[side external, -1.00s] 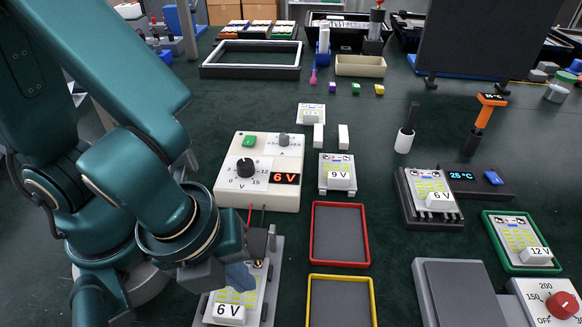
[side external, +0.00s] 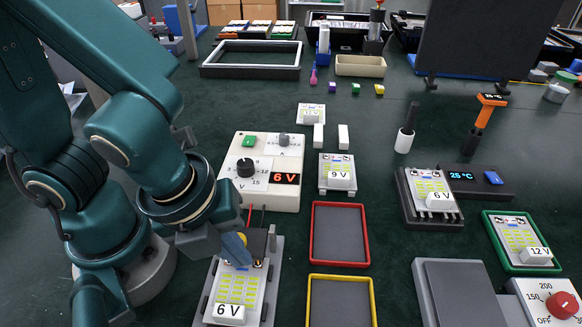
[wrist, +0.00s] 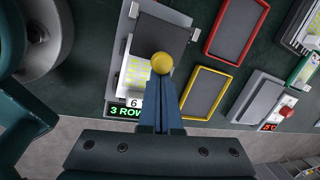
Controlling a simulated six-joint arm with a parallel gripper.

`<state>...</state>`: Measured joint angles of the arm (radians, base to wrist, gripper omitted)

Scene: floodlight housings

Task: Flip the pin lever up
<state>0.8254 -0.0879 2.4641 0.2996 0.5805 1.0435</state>
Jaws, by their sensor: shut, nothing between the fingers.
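The test fixture (side external: 273,268) stands at the lower left with a 6 V panel (side external: 238,288) lying in it. A dark block (side external: 257,243) sits at its far end, with red and black wires behind. The lever's round yellow knob (side external: 241,238) shows by that block; it also shows in the wrist view (wrist: 161,62). My gripper (side external: 236,250) is shut and empty, its blue fingers right at the knob. In the wrist view the fingertips (wrist: 165,84) appear just below the knob; I cannot tell if they touch it. The lever's arm is hidden.
A power supply (side external: 226,191) reading 6 V stands behind the fixture. An empty red tray (side external: 314,262) and a yellow tray (side external: 312,319) lie to its right. A grey box (side external: 416,290) stands further right. Dark table is clear between them.

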